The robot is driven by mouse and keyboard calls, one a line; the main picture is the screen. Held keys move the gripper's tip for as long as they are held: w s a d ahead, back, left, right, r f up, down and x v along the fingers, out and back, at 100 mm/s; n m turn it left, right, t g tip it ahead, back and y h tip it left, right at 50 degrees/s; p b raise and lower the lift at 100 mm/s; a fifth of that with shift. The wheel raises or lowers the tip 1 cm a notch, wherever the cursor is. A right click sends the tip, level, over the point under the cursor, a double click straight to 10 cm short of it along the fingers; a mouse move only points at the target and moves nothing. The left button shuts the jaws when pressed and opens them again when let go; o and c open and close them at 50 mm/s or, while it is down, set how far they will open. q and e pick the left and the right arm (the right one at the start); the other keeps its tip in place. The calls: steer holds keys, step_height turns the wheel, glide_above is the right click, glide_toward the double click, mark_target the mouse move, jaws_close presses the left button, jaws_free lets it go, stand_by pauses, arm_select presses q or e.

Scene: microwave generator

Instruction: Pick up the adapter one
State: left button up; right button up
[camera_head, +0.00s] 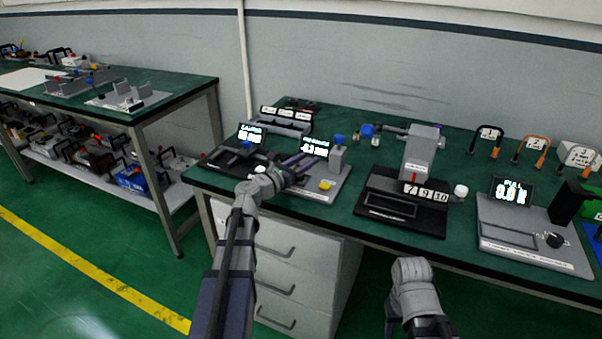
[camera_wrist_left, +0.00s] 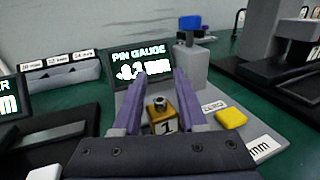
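Adapter one, a small brass-coloured block with a dark metal top and a label reading 1 (camera_wrist_left: 160,109), sits at the pin gauge station (camera_head: 318,193). My left gripper (camera_head: 303,163) is over the front of that station. In the left wrist view its two purple fingers (camera_wrist_left: 160,84) stand apart on either side of the adapter, with a visible gap at their tips. I cannot tell whether they touch it lower down. In the head view my left gripper hides the adapter. My right arm's wrist shows at the bottom, but its fingers are out of view.
The pin gauge display (camera_wrist_left: 141,66) stands behind the adapter. A grey post with a blue knob (camera_wrist_left: 190,23) and a yellow button (camera_wrist_left: 231,117) are to its right. A labelled rack (camera_wrist_left: 61,70) stands at the back left. A black station (camera_head: 402,205) stands further right on the green table.

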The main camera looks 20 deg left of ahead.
arm_select(q)
jaws_close()
stand_by(0.5)
steer(key=shift+r, duration=0.1)
step_height(320, 180, up, 10)
steer(key=p, duration=1)
